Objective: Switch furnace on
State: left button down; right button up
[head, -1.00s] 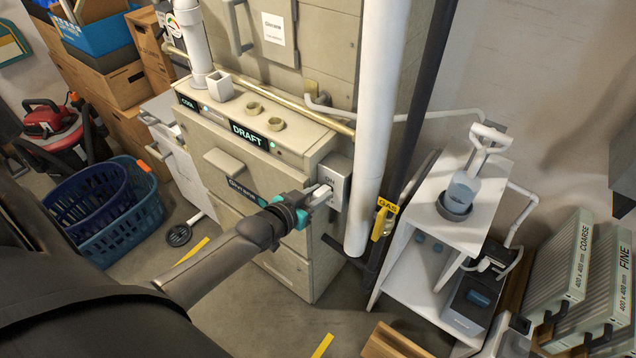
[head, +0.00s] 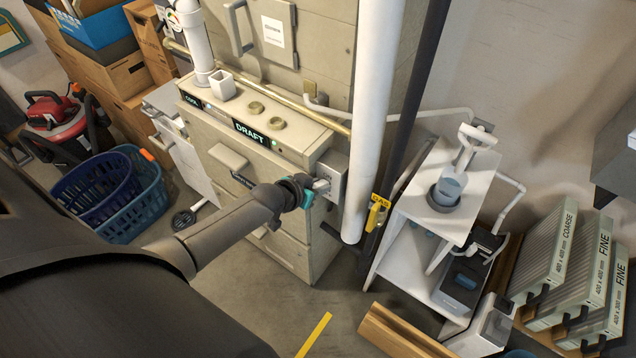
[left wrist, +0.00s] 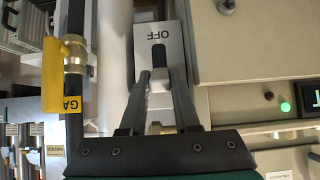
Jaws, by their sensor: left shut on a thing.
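The furnace (head: 290,250) is a beige cabinet with a DRAFT label and a lit green light on its top panel. A grey switch box (head: 336,172) is on its right side. In the left wrist view the switch box (left wrist: 172,42) shows OFF lettering and a dark slot. My left gripper (head: 319,187) is at the front of the box. In the left wrist view my left gripper (left wrist: 160,82) has its fingers closed on the switch lever (left wrist: 159,88), one finger on each side. The hand partly covers the box in the head view. My right gripper is not in view.
A white vertical pipe (head: 368,120) and a dark pipe with a yellow gas tag (head: 378,203) stand just right of the switch. A white stand (head: 415,255) is farther right. Blue baskets (head: 135,200) sit at left. Floor before the furnace is open.

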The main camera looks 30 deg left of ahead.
pick_arm(q)
jog(key=c, duration=0.9)
grip_release()
jog(key=shift+s+r+p, duration=0.3)
jog(key=shift+s+r, duration=0.05)
jog(key=shift+s, duration=0.1)
jog(key=shift+p+v, duration=1.85)
jog(key=shift+v, duration=5.2)
